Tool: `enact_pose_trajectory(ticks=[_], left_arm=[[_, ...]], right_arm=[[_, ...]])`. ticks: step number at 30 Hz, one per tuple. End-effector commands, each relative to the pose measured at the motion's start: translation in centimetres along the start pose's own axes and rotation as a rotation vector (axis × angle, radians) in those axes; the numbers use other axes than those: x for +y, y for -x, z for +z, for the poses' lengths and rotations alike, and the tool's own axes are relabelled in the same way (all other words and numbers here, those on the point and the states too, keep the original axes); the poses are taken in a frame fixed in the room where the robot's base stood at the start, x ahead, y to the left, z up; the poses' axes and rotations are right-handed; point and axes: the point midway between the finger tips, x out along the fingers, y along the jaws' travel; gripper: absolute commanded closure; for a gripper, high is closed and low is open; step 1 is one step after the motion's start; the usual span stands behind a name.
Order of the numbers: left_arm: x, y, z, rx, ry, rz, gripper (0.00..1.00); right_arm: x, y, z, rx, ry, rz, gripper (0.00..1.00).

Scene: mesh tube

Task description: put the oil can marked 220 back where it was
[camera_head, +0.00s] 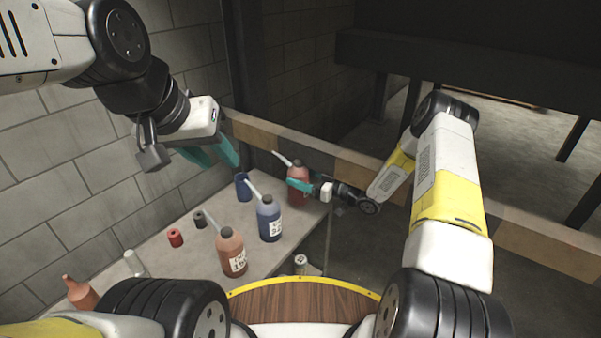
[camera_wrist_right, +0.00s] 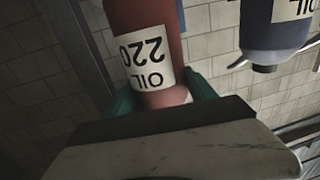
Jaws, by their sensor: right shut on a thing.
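The red oil can marked 220 (camera_wrist_right: 143,45) shows its white label upside down in the right wrist view. In the head view it is the red can with a pale spout (camera_head: 298,170), at the far right end of the table. My right gripper (camera_wrist_right: 162,98) has its teal fingers on both sides of this can and is shut on it. I cannot tell whether the can's base touches the table. My left gripper (camera_head: 212,154) is raised above the far left side of the table, its teal fingers apart and empty.
A blue oil can (camera_head: 269,220) and an orange-red can (camera_head: 231,252) stand on the table (camera_head: 190,265). A blue cup (camera_head: 242,188), a red roll (camera_head: 175,238), a dark roll (camera_head: 199,219) and an orange bottle (camera_head: 80,293) are also there. A striped barrier (camera_head: 350,164) runs behind.

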Motion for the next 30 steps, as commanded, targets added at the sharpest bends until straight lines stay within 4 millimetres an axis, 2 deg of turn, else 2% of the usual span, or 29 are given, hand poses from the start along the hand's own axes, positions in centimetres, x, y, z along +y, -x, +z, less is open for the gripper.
enact_pose_trajectory(ticks=[6, 19, 20, 21, 23, 30], left_arm=[[0.0, 0.0, 0.0, 0.000, 0.000, 0.000, 0.64], [0.0, 0.0, 0.0, 0.000, 0.000, 0.000, 0.64], [0.0, 0.0, 0.0, 0.000, 0.000, 0.000, 0.64], [0.0, 0.0, 0.0, 0.000, 0.000, 0.000, 0.64], [0.0, 0.0, 0.0, 0.000, 0.000, 0.000, 0.64], [0.0, 0.0, 0.0, 0.000, 0.000, 0.000, 0.64]], right_arm=[[0.0, -0.1, 3.0, 0.004, 0.000, 0.000, 0.84], [0.0, -0.1, 3.7, 0.004, 0.001, -0.001, 0.84], [0.0, 0.0, 3.9, 0.001, 0.000, 0.000, 0.33], [0.0, 0.0, 3.9, 0.001, 0.001, 0.000, 0.25], [0.0, 0.0, 3.8, 0.001, 0.001, 0.000, 0.14], [0.0, 0.0, 3.8, 0.001, 0.001, 0.000, 0.13]])
